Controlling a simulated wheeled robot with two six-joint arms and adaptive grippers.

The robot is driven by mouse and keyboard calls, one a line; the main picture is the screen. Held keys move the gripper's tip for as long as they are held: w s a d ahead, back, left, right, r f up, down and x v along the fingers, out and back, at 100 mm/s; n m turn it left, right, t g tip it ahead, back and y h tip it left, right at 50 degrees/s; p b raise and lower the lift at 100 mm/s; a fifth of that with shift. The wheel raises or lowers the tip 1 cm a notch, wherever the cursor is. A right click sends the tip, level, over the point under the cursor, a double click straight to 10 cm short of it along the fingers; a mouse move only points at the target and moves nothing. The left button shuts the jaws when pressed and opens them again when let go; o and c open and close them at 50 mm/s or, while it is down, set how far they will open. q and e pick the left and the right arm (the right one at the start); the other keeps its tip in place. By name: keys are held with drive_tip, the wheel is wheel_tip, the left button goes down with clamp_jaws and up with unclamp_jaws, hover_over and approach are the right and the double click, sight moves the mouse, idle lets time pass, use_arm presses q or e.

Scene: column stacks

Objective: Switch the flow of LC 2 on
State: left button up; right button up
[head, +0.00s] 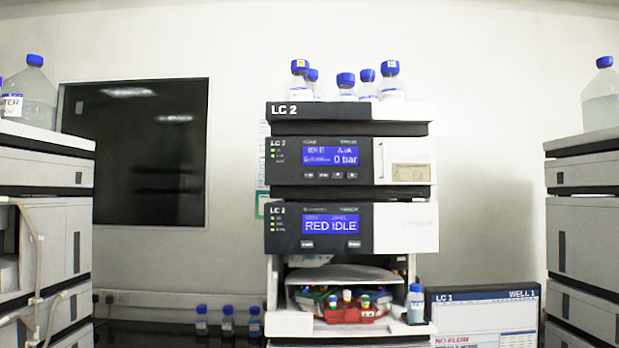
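The LC 2 stack (349,112) stands in the middle of the head view, with "LC 2" on its top cover. Its upper module has a blue display (332,154) that reads "IDLE" and "0 bar". A row of small buttons (330,175) sits under that display. The lower module's display (331,225) reads "RED IDLE", with two small buttons (307,244) below it. Small green lights show left of both displays. Neither of my grippers is in view.
Several blue-capped bottles (345,88) stand on top of the stack. An open bay (300,318) below holds vials and a red tray. Other stacks flank both sides (45,180) (583,200).

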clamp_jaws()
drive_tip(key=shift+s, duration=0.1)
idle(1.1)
